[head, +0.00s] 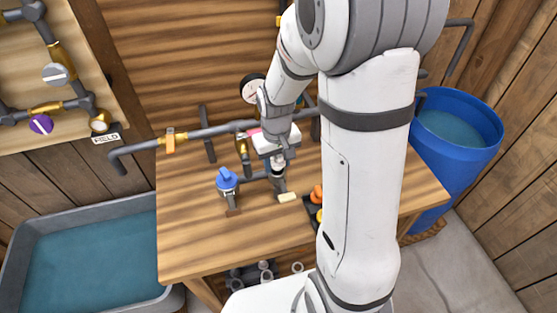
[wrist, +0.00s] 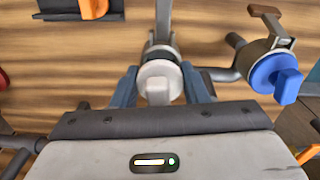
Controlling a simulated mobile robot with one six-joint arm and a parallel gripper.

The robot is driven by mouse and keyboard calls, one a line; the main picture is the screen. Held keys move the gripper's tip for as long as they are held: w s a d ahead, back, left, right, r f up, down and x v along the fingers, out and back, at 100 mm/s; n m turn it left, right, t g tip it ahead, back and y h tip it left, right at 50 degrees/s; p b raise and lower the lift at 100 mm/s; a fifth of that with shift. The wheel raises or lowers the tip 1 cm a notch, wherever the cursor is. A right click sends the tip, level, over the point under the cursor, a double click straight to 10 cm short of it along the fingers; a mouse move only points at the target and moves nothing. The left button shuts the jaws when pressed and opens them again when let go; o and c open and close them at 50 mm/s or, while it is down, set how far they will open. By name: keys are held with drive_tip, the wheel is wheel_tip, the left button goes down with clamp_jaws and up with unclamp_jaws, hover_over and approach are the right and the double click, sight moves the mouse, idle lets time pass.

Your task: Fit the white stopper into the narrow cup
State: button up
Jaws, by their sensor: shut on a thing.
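The white stopper (wrist: 158,82) is between the two fingers of my gripper (wrist: 160,94) in the wrist view, and the gripper is shut on it. In the head view my gripper (head: 277,158) is over a grey upright pipe fitting (head: 279,184) on the bench, which appears to be the narrow cup. In the wrist view a grey fitting (wrist: 161,51) shows behind the stopper. The stopper hides the cup's mouth, so I cannot tell whether it is seated or just above.
The wooden bench (head: 190,245) has clear room at its front left. A dark tray with an orange piece (head: 316,193) lies right of the cup, partly behind my arm. A horizontal pipe (head: 205,132) and gauge (head: 253,88) stand behind. A blue barrel (head: 450,165) is right.

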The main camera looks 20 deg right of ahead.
drive_tip(key=shift+f+b, duration=0.5)
idle(0.5)
drive_tip(key=shift+s+f, duration=0.1)
